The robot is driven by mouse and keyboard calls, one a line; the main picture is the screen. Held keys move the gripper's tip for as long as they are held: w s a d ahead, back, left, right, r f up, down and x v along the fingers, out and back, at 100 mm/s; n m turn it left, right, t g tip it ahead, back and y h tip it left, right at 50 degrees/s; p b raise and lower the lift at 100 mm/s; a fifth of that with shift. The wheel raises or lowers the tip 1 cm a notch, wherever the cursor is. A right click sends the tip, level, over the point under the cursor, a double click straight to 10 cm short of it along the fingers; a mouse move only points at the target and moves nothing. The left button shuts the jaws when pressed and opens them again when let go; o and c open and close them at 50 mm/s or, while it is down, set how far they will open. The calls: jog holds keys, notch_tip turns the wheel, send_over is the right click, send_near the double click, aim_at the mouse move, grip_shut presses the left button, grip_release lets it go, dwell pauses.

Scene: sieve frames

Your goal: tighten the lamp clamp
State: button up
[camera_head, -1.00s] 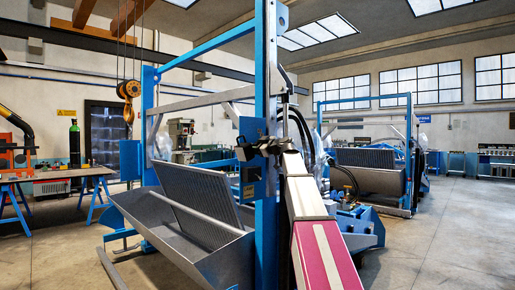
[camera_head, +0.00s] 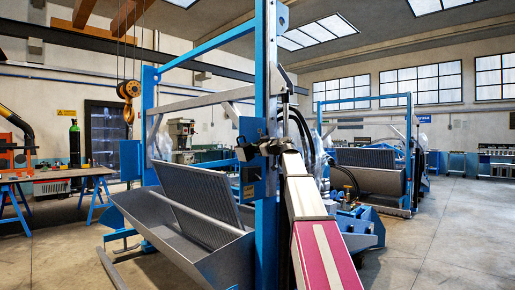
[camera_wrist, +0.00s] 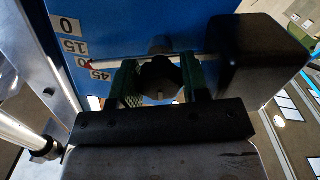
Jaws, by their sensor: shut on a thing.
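A black lobed knob (camera_wrist: 160,76), which looks like the clamp's, sits on a thin pale rod against a blue plate in the wrist view. My gripper (camera_wrist: 161,84) has one greenish finger on each side of the knob and is shut on it. A black box (camera_wrist: 258,58), perhaps the lamp, is right of the fingers. A scale (camera_wrist: 68,48) with 0, 15 and 45 is at left, one label partly hidden; a red pointer tip (camera_wrist: 90,66) lies near the 45. In the head view, my gripper (camera_head: 268,147) is at the blue post, its fingertips too small to make out.
The blue post (camera_head: 266,220) stands directly at my gripper. A grey sieve trough (camera_head: 170,235) fills the space left of it. A second blue frame (camera_head: 408,150) stands behind at right. The concrete floor (camera_head: 460,235) at right is clear.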

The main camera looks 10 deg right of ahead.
jog(key=m, duration=1.1)
jog(key=shift+a, duration=0.1)
jog(key=m, duration=0.5)
jog(key=shift+s, duration=0.1)
jog(key=m, duration=0.5)
jog(key=shift+m, duration=0.3)
jog(key=o, duration=0.7)
jog(key=shift+c, duration=0.2)
jog(key=v, duration=1)
jog(key=shift+s+d, duration=0.25)
jog(key=shift+s, duration=0.05)
